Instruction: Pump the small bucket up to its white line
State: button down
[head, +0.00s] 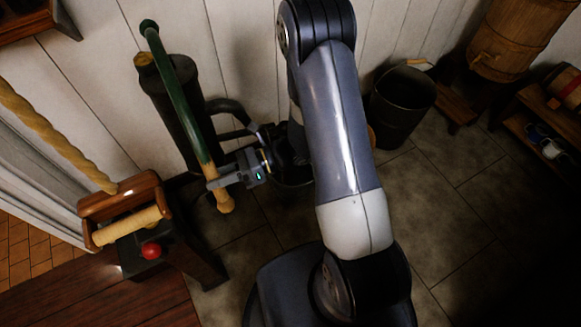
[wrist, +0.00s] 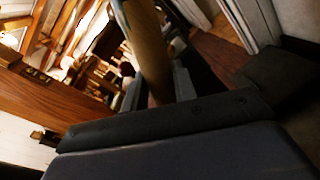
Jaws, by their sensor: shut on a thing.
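The pump (head: 183,125) is a dark upright cylinder at the wall, left in the head view. Its green lever (head: 172,85) slants down from the top to a wooden grip (head: 223,200) at its low end. My gripper (head: 217,180) is shut on this wooden grip, which also rises between the fingers in the wrist view (wrist: 147,50). A dark bucket (head: 290,177) stands on the floor near the pump's spout, mostly hidden behind my arm and gripper. I cannot see its white line or water level.
Another dark bucket (head: 402,100) stands at the wall on the right, near a wooden barrel (head: 512,38) and a low shelf (head: 535,115). A dark stand with a red knob (head: 151,250) and wooden roller is at the left. The tiled floor at lower right is clear.

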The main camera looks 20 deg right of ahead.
jog(key=s+r+m+p, duration=0.3)
jog(key=r+p, duration=0.6)
jog(key=p, duration=0.2)
jog(key=shift+s+d+g+h, duration=0.3)
jog(key=shift+s+d, duration=0.1)
jog(key=shift+d, duration=0.05)
jog(key=shift+m, duration=0.3)
notch_tip(320, 180, up, 10)
jog(key=m+p, duration=0.3)
jog(key=p, duration=0.9)
jog(key=shift+s+f, duration=0.2)
jog(key=shift+s, duration=0.25)
jog(key=shift+d+f, duration=0.1)
jog(key=shift+f, duration=0.05)
